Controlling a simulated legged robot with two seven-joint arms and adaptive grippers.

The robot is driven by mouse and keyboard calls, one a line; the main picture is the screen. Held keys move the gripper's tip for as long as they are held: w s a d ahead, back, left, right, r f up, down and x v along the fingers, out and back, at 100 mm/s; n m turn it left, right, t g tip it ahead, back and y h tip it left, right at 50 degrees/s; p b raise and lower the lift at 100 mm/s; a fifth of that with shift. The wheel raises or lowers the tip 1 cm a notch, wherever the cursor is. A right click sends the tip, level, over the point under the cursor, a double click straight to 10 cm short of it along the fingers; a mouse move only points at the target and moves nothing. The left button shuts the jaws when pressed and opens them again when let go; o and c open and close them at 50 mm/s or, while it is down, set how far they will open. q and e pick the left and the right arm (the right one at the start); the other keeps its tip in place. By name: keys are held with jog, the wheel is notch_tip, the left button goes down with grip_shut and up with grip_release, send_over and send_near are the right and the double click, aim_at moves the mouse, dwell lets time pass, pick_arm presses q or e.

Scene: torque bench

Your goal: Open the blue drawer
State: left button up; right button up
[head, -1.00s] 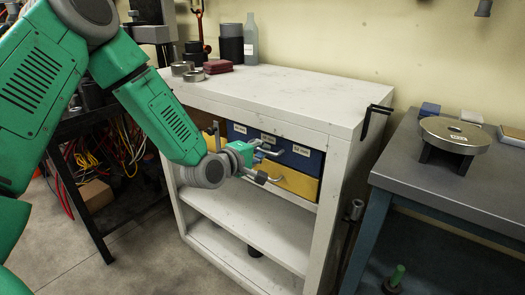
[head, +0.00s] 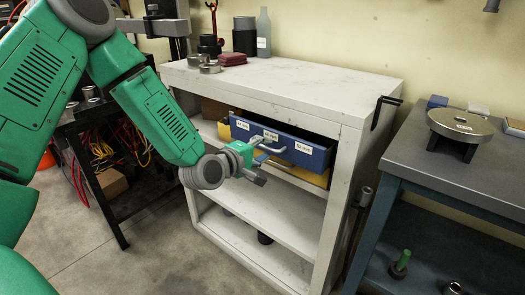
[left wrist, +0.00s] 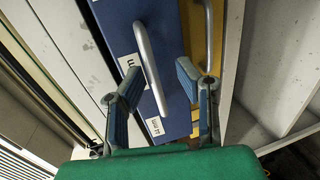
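The blue drawer (head: 285,148) sits under the white bench top and is pulled part way out, its front standing ahead of the yellow drawer (head: 312,177) below. White labels mark its front. It also fills the middle of the left wrist view (left wrist: 166,25), with its grey bar handle (left wrist: 149,64). My left gripper (head: 262,163) is in front of the drawer. In the left wrist view its two fingers (left wrist: 158,75) are spread apart, one on each side of the handle. They do not look closed on it. My right gripper is not in view.
The white bench (head: 290,83) holds metal rings, a red box (head: 232,58) and a bottle (head: 264,32). A grey table (head: 450,160) with a round metal plate (head: 460,124) stands at the right. A dark cart with cables is at the left.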

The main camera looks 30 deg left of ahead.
pick_arm(q)
jog(key=v, duration=1.1)
jog(key=shift+s, duration=0.3)
jog(key=shift+a+f, duration=0.15)
jog(key=b+x, duration=0.1)
jog(key=x, duration=0.3)
jog(key=b+x, duration=0.1)
jog(key=x, duration=0.3)
jog(key=b+x, duration=0.1)
jog(key=x, duration=0.4)
jog(key=shift+a+r, duration=0.15)
jog(key=shift+r, duration=0.25)
